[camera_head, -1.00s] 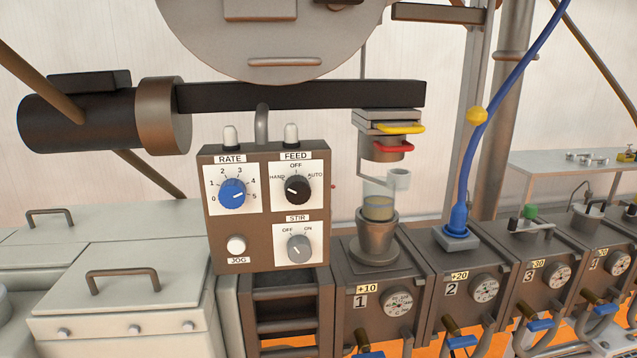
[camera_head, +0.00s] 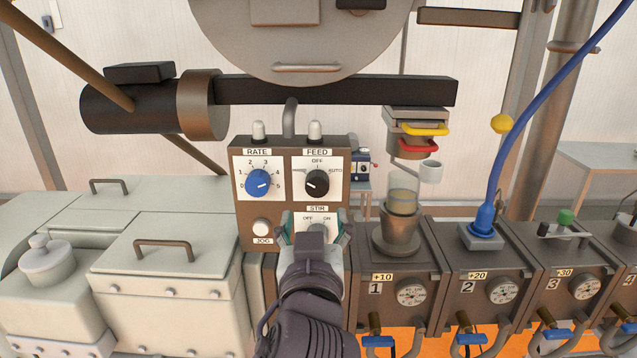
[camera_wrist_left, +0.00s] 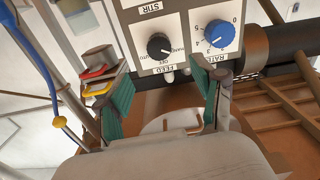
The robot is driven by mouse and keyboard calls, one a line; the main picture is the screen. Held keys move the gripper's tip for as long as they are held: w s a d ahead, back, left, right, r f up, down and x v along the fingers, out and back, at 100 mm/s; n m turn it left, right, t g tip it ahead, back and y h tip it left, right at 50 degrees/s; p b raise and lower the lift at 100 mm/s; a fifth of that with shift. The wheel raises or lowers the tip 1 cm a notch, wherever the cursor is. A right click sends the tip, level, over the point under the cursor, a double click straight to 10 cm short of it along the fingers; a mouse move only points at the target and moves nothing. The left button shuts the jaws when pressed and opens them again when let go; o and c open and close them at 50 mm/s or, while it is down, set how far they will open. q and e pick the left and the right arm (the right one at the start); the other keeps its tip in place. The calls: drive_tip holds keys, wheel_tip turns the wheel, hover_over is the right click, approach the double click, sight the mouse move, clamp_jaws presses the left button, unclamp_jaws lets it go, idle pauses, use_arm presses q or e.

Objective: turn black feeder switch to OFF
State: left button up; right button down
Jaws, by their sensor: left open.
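The black feeder switch (camera_head: 317,184) is a round knob under the FEED label on the brown control box (camera_head: 243,222). Its white mark points left toward HAND; OFF is at the top and AUTO at the right. It also shows upside down in the left wrist view (camera_wrist_left: 160,45). My left gripper (camera_head: 316,232) is open and empty, below the black knob and in front of the STIR area, partly covering the STIR knob. In the left wrist view its green-padded fingers (camera_wrist_left: 165,82) are spread apart, with the black knob beyond and between them.
A blue RATE knob (camera_head: 258,183) sits left of the black knob, and a white JOG button (camera_head: 262,228) below it. Two capped toggles stand on the box top. A glass cup (camera_head: 403,196) on a metal stand is to the right. A dark beam (camera_head: 340,91) runs above.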

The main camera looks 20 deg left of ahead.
sight(317, 188)
use_arm(q)
drive_tip(key=p+x, duration=0.3)
drive_tip(key=x, duration=0.6)
drive_tip(key=shift+w+r+p, duration=0.1)
drive_tip(key=shift+w+p, duration=0.2)
drive_tip(key=shift+w+a, duration=0.1)
drive_tip(key=shift+w, duration=0.3)
drive_tip(key=c, duration=1.1)
drive_tip(key=shift+c, duration=0.2)
